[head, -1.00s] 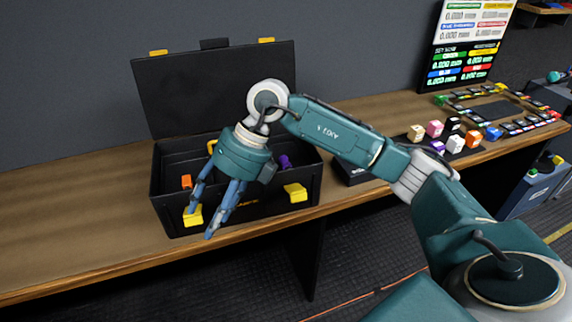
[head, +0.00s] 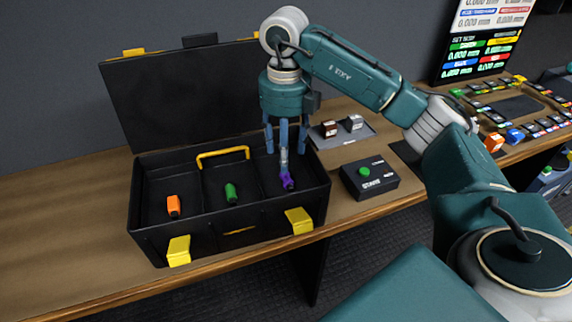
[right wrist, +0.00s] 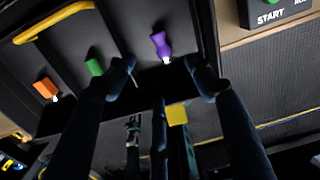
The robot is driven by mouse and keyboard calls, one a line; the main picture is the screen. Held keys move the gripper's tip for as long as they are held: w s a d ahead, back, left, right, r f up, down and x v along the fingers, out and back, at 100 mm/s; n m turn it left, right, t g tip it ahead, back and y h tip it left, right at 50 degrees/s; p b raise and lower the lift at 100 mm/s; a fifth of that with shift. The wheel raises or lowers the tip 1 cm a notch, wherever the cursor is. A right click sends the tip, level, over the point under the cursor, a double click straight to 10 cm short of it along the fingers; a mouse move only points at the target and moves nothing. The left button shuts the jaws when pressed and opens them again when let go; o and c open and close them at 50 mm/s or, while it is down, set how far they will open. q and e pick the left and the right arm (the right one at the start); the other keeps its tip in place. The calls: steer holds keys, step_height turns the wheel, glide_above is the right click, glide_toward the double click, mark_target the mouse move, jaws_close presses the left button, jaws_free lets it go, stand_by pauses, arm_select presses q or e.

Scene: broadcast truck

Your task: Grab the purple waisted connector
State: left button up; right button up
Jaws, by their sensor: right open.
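The purple waisted connector (head: 287,178) lies in the right compartment of the open black toolbox (head: 146,241). It also shows in the right wrist view (right wrist: 160,46), between and beyond the fingertips. My right gripper (head: 286,158) is open above that compartment, fingers pointing down, one finger just behind or over the connector in the head view. In the right wrist view its fingertips (right wrist: 158,72) sit on either side of the connector with nothing held. Whether they touch it I cannot tell. My left gripper is not in view.
A green connector (head: 231,192) lies in the middle compartment and an orange one (head: 173,206) in the left. The yellow handle (head: 222,152) stands at the back. A black START box (head: 370,178) and a grey tray (head: 345,136) are to the right.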

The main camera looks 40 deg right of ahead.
mark_target(284, 179)
steer(key=shift+w+d+f+p, duration=0.15)
steer(key=shift+f+p, duration=0.15)
steer(key=shift+f, duration=0.35)
steer(key=f, duration=0.2)
steer(key=f+p, duration=0.1)
steer(key=shift+s+a, duration=0.3)
steer(key=shift+s, duration=0.1)
steer(key=shift+f, duration=0.3)
steer(key=shift+w+d+f+p, duration=0.1)
steer(key=shift+w+f+p, duration=0.15)
steer(key=shift+f+p, duration=0.1)
steer(key=f, duration=0.1)
steer(key=f+p, duration=0.1)
steer(key=f, duration=0.1)
steer(key=w+f+p, duration=0.1)
steer(key=shift+d+f, duration=0.15)
steer(key=shift+d, duration=0.1)
steer(key=shift+f, duration=0.2)
steer(key=c, duration=1.2)
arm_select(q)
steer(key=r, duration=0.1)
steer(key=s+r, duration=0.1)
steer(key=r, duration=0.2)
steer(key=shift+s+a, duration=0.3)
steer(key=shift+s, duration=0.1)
arm_select(e)
steer(key=shift+c, duration=0.5)
